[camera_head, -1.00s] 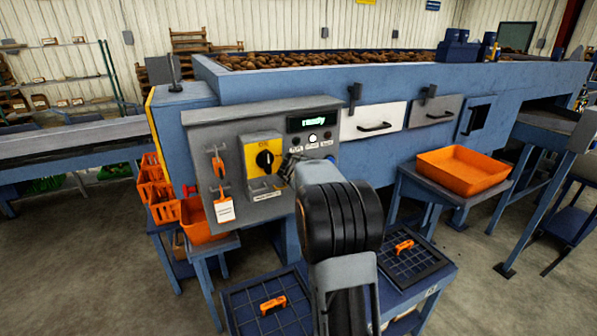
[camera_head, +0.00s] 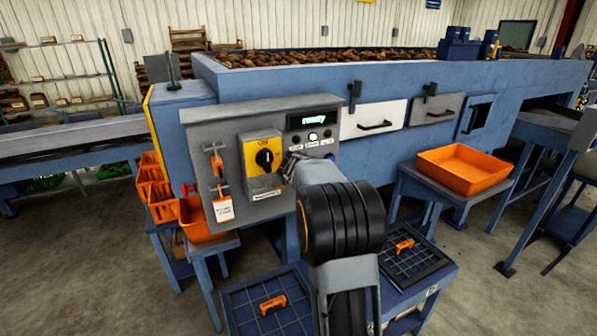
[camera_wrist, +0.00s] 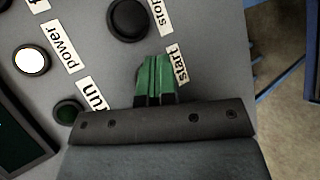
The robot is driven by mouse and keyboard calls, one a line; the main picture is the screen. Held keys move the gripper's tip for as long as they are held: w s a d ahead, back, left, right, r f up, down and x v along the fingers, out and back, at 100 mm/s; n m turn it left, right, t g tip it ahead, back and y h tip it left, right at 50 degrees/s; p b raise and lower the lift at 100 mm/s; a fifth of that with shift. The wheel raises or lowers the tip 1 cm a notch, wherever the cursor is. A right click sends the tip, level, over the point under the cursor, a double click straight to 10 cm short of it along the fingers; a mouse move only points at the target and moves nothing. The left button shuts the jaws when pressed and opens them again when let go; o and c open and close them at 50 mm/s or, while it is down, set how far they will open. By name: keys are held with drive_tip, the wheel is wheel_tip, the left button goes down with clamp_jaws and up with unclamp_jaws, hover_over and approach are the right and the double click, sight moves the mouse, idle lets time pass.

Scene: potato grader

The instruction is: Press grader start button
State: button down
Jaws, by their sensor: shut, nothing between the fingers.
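The grader's grey control panel (camera_head: 225,130) has a lit display (camera_head: 313,120) reading "ready". My gripper (camera_head: 287,168) is at the panel's lower right part, and my wrist hides some of the panel. In the wrist view, my gripper (camera_wrist: 156,78) is shut, its green fingertips together over the spot beside the "start" label (camera_wrist: 181,65). The start button itself is mostly or wholly hidden behind the fingertips, so I cannot tell whether they touch it. The black stop button (camera_wrist: 128,19) is just above, beside the "stop" label (camera_wrist: 160,15).
A white lamp (camera_wrist: 31,60) labelled "power" glows; a dark green lamp (camera_wrist: 68,110) labelled "run" is dim. A yellow rotary switch (camera_head: 263,157) and a hanging tag (camera_head: 223,208) are left of my gripper. An orange tray (camera_head: 463,170) stands on a right-hand stand.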

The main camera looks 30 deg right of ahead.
drive_tip(key=shift+s+a+f, duration=0.2)
drive_tip(key=shift+a+f, duration=0.1)
drive_tip(key=shift+a, duration=0.35)
drive_tip(key=shift+s+a+b, duration=0.2)
drive_tip(key=shift+s+b, duration=0.35)
drive_tip(key=shift+s, duration=0.75)
drive_tip(key=shift+s+a+b, duration=0.15)
drive_tip(key=shift+s+b, duration=0.35)
drive_tip(key=shift+s, duration=0.75)
